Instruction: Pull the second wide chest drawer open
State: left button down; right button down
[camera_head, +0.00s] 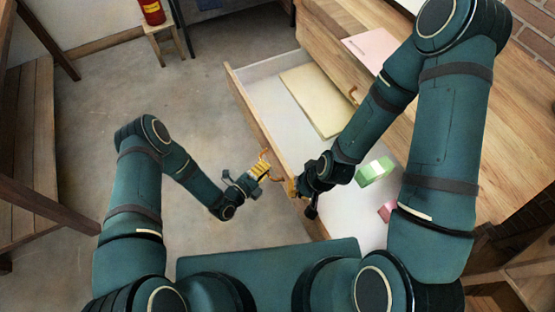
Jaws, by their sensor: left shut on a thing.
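A wide chest drawer (249,107) is pulled out from the wooden chest (330,45), showing its pale interior and wooden front. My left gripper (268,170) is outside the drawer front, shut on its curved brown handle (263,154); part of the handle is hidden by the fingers. My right gripper (292,188) is at the drawer's front edge, close to my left gripper. Its fingers are small and partly hidden, so I cannot tell whether they are open or shut. My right arm crosses over the open drawer.
In the drawer lie a pale yellow board (312,100), a green block (374,171) and a pink block (387,210). A pink booklet (371,48) lies on the chest top. A small stool (167,38) holds a red canister (152,11).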

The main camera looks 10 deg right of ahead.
pick_arm(q)
jog(key=s+a, duration=0.2)
jog(key=a, duration=0.5)
jog(key=shift+s+a, duration=0.15)
jog(key=shift+s, duration=0.1)
jog(key=c, duration=1)
grip_release()
jog(key=shift+c, duration=0.2)
jog(key=shift+s, duration=0.1)
jog(key=v, duration=1.2)
